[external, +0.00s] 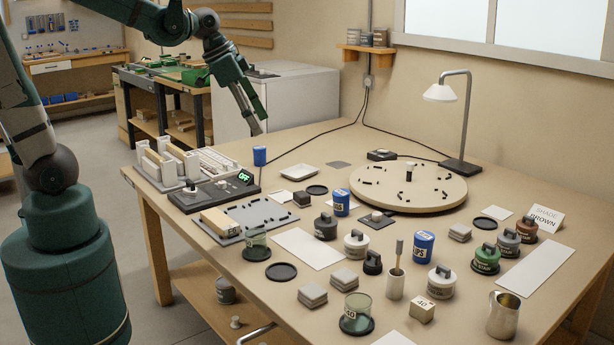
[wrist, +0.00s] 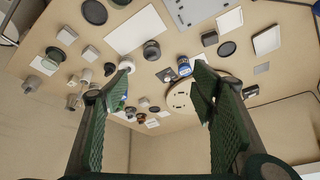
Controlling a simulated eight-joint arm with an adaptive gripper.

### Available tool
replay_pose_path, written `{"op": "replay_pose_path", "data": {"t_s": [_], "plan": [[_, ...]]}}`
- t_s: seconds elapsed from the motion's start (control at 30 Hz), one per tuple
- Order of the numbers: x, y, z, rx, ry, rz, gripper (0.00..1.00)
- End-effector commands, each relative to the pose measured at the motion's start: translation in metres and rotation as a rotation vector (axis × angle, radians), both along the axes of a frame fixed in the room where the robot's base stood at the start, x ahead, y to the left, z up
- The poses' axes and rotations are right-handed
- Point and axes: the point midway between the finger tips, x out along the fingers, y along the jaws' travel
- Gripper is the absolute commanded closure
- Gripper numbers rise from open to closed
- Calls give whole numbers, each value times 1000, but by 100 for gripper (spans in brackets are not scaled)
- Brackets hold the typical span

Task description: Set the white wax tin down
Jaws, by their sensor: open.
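Two white tins with dark labels stand upright on the bench in the external view, one near the middle (external: 356,246) and one further right and nearer the camera (external: 441,284). I cannot read which one is the wax tin. My gripper (external: 254,120) is open and empty, high above the back left of the bench, well apart from both tins. In the wrist view its two fingers (wrist: 160,82) are spread wide with nothing between them. A white tin (wrist: 126,65) shows far off beyond the left fingertip, partly hidden by it.
A round turntable (external: 408,190) and a lamp (external: 441,92) stand at the back. Dark tins (external: 325,227), blue cans (external: 423,246), a brush cup (external: 396,283) and a metal jug (external: 503,315) crowd the bench. White sheets (external: 307,248) lie flat and bare between them.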

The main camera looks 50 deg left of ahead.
Motion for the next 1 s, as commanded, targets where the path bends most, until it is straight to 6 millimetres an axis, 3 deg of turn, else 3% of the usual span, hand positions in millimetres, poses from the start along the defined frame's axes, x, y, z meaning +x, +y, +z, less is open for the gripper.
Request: {"op": "replay_pose_path", "data": {"t_s": [0.4,1.0], "plan": [[-57,43,13,-36,-56,235,43],[-126,90,10,-108,-148,528,43]]}}
